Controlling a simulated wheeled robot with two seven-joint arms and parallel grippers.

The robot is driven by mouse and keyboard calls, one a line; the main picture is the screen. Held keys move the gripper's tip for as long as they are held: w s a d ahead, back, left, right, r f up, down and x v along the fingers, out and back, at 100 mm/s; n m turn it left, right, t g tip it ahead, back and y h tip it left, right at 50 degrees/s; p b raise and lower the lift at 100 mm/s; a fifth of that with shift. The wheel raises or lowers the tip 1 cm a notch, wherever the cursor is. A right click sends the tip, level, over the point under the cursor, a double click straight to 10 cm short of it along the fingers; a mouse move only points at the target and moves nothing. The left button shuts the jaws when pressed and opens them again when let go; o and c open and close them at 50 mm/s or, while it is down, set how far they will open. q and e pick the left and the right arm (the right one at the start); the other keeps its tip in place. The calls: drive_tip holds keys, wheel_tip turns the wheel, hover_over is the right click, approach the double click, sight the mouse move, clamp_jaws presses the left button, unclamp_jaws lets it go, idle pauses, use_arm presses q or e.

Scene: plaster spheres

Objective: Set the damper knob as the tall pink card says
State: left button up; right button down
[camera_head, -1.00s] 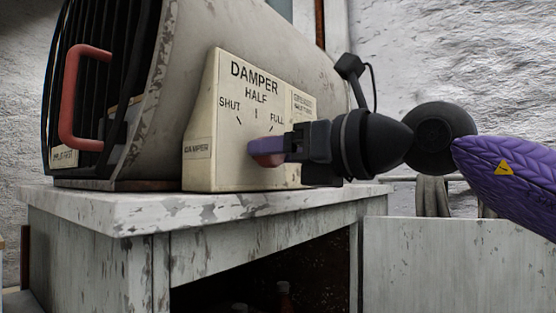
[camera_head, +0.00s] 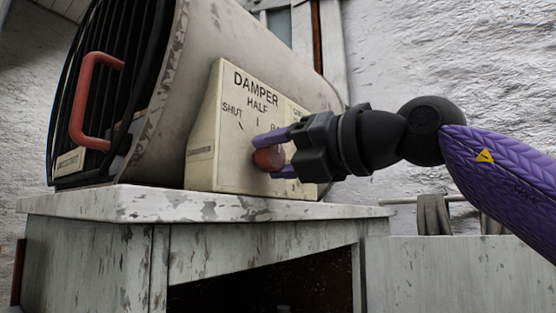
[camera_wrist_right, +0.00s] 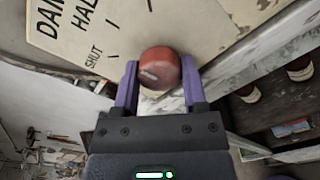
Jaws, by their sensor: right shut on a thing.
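The damper knob (camera_head: 268,158) is round and red-brown, low on a cream panel (camera_head: 225,165) marked DAMPER, SHUT, HALF and a right-hand label partly hidden by my gripper. My right gripper (camera_head: 271,157) is shut on the knob, one purple finger above it and one below. In the right wrist view the knob (camera_wrist_right: 160,67) sits between both fingers, with a short pale mark left of its middle. I cannot tell which dial tick this mark points to. A small card at the panel's right is mostly hidden. No tall pink card shows. My left gripper is out of view.
The panel stands against a rounded, worn metal housing with a dark grille and a red handle (camera_head: 83,105). Both rest on a chipped white bench (camera_head: 150,205). Bottles (camera_wrist_right: 300,70) stand on a shelf below. A grey cloth (camera_head: 433,214) hangs on a rail at right.

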idle(0.5)
drive_tip(key=shift+c, duration=0.7)
unclamp_jaws()
drive_tip(key=b+v, duration=0.3)
drive_tip(key=v, duration=0.7)
drive_tip(key=shift+b, duration=0.3)
